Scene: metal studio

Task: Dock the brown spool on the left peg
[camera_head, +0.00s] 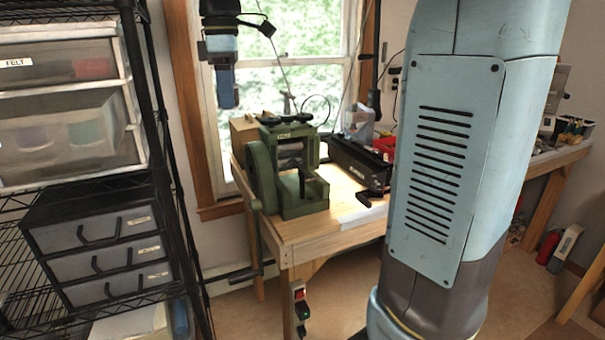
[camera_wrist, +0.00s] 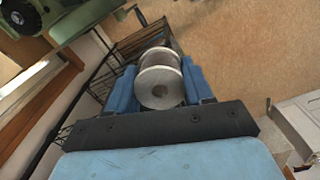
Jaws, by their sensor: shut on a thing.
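My gripper (camera_head: 224,92) hangs at the top of the head view, in front of the window and above the left end of the workbench. In the wrist view its two blue fingers (camera_wrist: 159,68) are shut on a spool (camera_wrist: 160,86). The spool has pale grey round flanges, a dark centre hole and a darker brownish middle. One flange faces the wrist camera. I cannot make out the spool in the head view. I cannot make out the left peg in either view.
A green hand-cranked machine (camera_head: 290,165) stands on the wooden workbench (camera_head: 330,222), with a black box (camera_head: 350,163) to its right. A wire shelf with drawers (camera_head: 110,255) stands at the left. My blue arm column hides part of the bench. Floor shows below the spool.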

